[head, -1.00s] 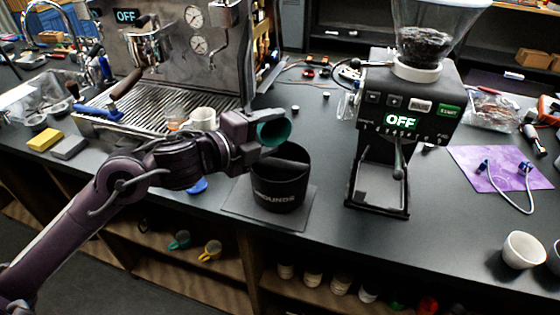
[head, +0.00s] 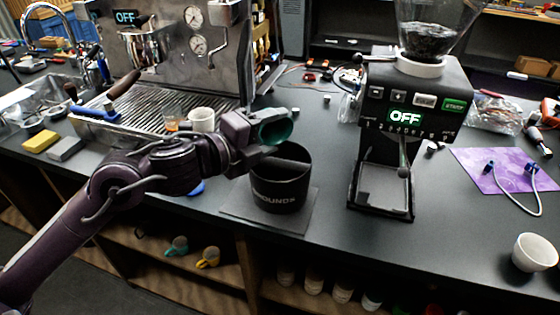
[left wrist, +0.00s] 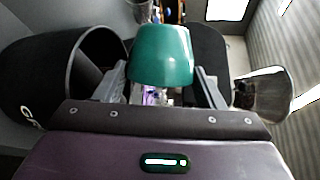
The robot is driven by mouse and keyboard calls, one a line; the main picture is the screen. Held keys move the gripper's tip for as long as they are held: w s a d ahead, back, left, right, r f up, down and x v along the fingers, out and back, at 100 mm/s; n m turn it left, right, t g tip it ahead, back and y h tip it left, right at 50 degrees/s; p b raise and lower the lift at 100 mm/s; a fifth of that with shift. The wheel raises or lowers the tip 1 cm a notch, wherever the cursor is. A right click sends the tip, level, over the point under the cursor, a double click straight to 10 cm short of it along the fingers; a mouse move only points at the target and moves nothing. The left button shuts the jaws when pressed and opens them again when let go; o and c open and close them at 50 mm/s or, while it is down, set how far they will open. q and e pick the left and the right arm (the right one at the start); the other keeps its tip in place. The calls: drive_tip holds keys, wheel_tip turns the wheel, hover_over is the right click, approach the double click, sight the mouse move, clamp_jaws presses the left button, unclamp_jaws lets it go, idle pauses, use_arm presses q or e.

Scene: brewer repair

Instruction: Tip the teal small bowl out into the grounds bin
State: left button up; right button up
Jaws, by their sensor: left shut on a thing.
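My left gripper (head: 262,138) is shut on the teal small bowl (head: 275,125) and holds it above the back left of the grounds bin's rim. The bowl is tilted on its side. In the left wrist view the bowl (left wrist: 161,55) sits between the two fingers, its teal outside toward the camera; its inside is hidden there. The black grounds bin (head: 280,190) stands upright on a dark mat (head: 240,205), with a bar across its open top. The bin also shows at the left of the left wrist view (left wrist: 50,85). My right gripper is out of view.
The espresso machine (head: 165,60) with cups on its tray stands behind my left arm. The grinder (head: 405,125) stands right of the bin. A purple cloth (head: 490,170) and a white bowl (head: 535,252) lie farther right. The counter in front of the grinder is clear.

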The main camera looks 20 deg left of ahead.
use_arm(q)
drive_tip(key=shift+s+r+b, duration=0.1)
drive_tip(key=shift+s+b, duration=0.1)
drive_tip(key=shift+b, duration=0.2)
drive_tip(key=shift+d, duration=0.1)
drive_tip(key=shift+r+m, duration=0.15)
drive_tip(key=shift+m, duration=0.15)
drive_tip(key=shift+s+d+r+m+t+b, duration=0.15)
drive_tip(key=shift+r+m+t+b, duration=0.3)
drive_tip(key=shift+b, duration=0.35)
